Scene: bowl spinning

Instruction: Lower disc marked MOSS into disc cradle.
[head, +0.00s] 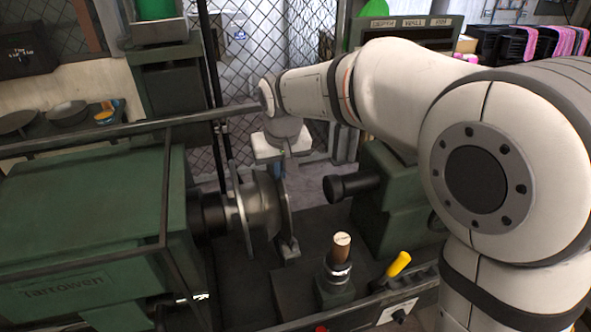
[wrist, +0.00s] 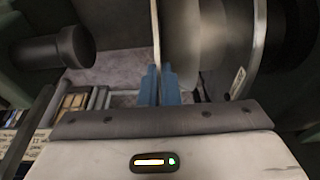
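A thin metal disc (wrist: 157,28) shows edge-on in the wrist view. The blue fingers of my gripper (wrist: 160,78) are close on both sides of its rim and appear shut on it. In the head view the disc (head: 284,195) hangs upright below my gripper (head: 281,150), beside a rounded grey metal form (head: 262,207). I cannot read any MOSS marking on it. A small grey bracket (head: 289,249) at the disc's lower edge may be the disc cradle. I cannot tell whether they touch.
A green machine housing (head: 85,240) stands left, with a second upright plate (head: 240,212) near its spindle. A black-nosed green tailstock (head: 385,200) stands right of the disc.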

